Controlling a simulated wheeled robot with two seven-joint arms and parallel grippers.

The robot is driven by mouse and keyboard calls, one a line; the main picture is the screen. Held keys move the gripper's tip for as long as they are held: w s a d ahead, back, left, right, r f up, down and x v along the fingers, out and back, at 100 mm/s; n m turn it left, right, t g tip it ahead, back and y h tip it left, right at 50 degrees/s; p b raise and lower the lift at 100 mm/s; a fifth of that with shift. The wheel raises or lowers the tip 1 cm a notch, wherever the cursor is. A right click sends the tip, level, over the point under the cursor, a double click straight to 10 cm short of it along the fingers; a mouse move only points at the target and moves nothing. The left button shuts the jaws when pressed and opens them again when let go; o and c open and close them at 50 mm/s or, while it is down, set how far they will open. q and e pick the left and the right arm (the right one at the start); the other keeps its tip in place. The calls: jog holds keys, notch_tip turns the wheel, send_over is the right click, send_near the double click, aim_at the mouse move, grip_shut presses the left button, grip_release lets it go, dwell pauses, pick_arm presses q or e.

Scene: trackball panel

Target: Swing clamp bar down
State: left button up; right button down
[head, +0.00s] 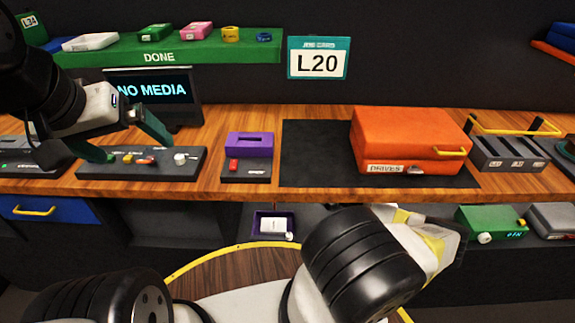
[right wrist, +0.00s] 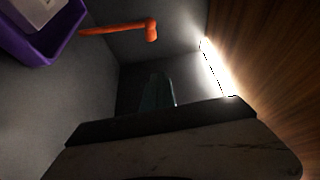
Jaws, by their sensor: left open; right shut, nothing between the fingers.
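A yellow bar (head: 515,130) stands raised over a grey slotted block (head: 508,155) at the right of the bench; it looks like the clamp bar. My left gripper (head: 128,140) is open and empty, its teal fingers spread over a dark panel (head: 105,171) with small yellow and orange controls and a white ball (head: 181,157). It is far left of the yellow bar. My right gripper (right wrist: 158,92) is shut and empty, dim in the right wrist view. In the head view its fingers are hidden; its wrist is low, in front of the bench.
An orange case (head: 400,135) stands on a black mat (head: 308,150), left of the slotted block. A purple block (head: 249,143) stands mid-bench. Under the bench are a purple tray (head: 257,224) and a green box (head: 490,222). An orange tool (right wrist: 120,29) shows in the right wrist view.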

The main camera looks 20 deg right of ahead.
jog(key=a, duration=0.6)
jog(key=shift+w+a, duration=0.3)
jog(key=shift+w, duration=0.15)
jog(key=shift+d, duration=0.1)
